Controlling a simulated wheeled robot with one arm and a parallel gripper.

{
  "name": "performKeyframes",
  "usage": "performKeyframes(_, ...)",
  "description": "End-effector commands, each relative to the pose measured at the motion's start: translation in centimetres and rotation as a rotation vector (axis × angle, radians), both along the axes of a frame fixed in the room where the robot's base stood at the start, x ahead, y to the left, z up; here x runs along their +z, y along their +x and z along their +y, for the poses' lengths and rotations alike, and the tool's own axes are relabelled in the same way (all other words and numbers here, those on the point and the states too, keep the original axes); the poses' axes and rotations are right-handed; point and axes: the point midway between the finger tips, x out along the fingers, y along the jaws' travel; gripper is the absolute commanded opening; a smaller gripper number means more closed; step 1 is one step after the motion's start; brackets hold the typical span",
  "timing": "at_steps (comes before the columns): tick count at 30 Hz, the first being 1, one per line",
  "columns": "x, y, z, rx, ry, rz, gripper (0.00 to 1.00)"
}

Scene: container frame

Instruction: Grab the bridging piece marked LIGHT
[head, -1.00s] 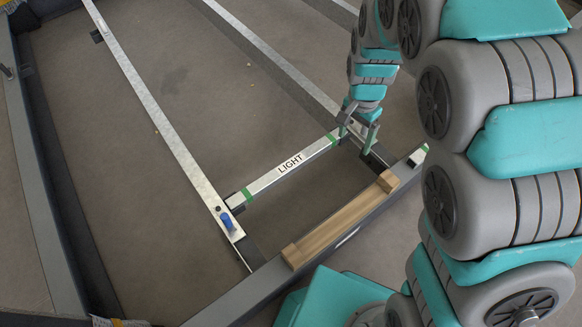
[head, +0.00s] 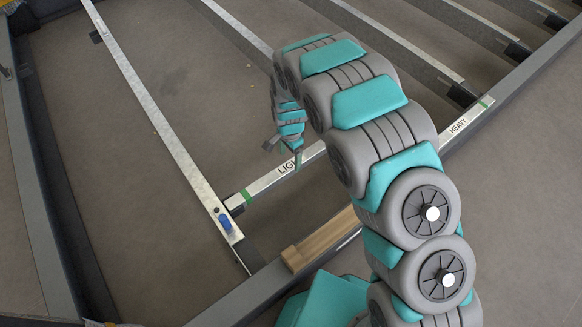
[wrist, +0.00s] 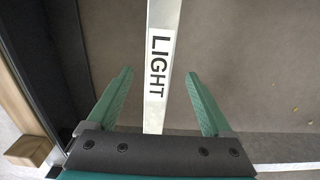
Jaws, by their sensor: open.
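The bridging piece marked LIGHT (head: 262,184) is a pale bar with black lettering and a green band near its left end. It spans between two rails, and my arm hides its right part in the head view. In the wrist view the LIGHT piece (wrist: 164,40) runs upright through the picture, between the two green fingers. My gripper (wrist: 160,98) is open, with one finger on each side of the bar and a gap on both sides. In the head view my gripper (head: 284,155) is over the lettering; its height above the bar is hard to tell.
A piece marked HEAVY (head: 457,126) lies to the right, behind my arm. A wooden block (head: 315,240) rests on the front beam (head: 238,296). Bare floor lies between the rails.

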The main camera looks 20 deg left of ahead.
Motion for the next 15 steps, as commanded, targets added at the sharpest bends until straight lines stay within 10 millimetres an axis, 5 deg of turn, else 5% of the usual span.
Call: performKeyframes(15,-5.2,0.1,-0.3,-0.001,0.0,0.001,0.85)
